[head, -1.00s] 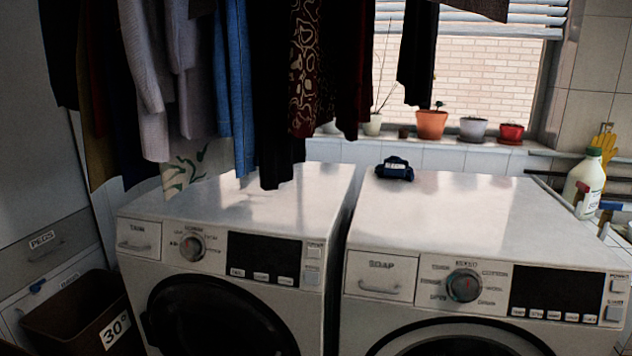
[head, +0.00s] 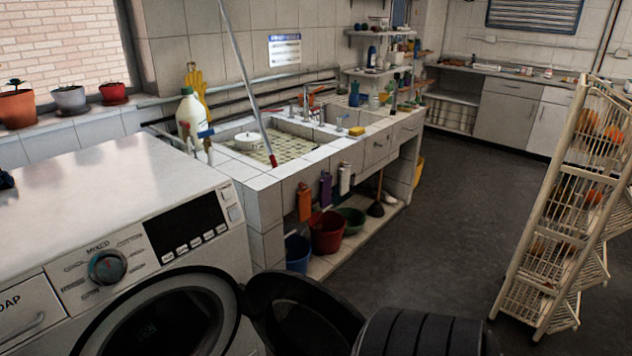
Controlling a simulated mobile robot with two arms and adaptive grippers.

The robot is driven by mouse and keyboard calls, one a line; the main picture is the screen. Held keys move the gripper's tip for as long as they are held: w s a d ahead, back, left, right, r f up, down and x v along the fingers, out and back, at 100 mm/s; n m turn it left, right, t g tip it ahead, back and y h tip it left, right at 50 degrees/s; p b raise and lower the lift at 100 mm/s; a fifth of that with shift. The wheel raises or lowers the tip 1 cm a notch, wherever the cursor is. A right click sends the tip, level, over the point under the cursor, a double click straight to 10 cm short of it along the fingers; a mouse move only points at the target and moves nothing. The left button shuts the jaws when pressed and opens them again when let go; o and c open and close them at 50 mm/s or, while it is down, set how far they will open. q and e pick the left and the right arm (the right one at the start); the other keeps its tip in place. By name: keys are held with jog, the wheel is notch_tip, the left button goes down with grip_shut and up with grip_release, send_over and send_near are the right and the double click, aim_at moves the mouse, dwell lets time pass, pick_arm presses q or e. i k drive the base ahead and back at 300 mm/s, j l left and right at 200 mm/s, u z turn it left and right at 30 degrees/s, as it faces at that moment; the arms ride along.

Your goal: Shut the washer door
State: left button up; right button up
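The white washer (head: 120,205) stands at the left in the head view, with its dial and dark display on the front. Its round black door (head: 302,312) stands open, swung out to the right of the round opening (head: 160,322). The lower parts of the door and opening are cut off by the bottom edge. A black ribbed shape at the bottom overlaps the door's right side; I cannot tell for sure what it is. Neither of my grippers can be made out.
A tiled sink (head: 270,180) with buckets underneath stands just right of the washer. A cream wire rack (head: 560,215) stands at the right. The dark floor (head: 440,230) between them is clear. Flowerpots line the windowsill at upper left.

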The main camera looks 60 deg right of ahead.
aim_at(314, 319)
jog(key=k+l, duration=0.1)
jog(key=l, duration=0.3)
jog(key=k+l+u, duration=0.1)
jog(key=l, duration=0.3)
jog(key=k+l+u, duration=0.1)
jog(key=l, duration=0.25)
jog(key=k+l, duration=0.1)
jog(key=l, duration=0.3)
jog(key=k+l+u, duration=0.1)
jog(key=l, duration=0.3)
jog(key=k+l, duration=0.15)
jog(key=l, duration=0.2)
jog(key=k+l+u, duration=0.1)
jog(key=l, duration=0.25)
jog(key=l+u, duration=0.1)
jog(key=l, duration=1)
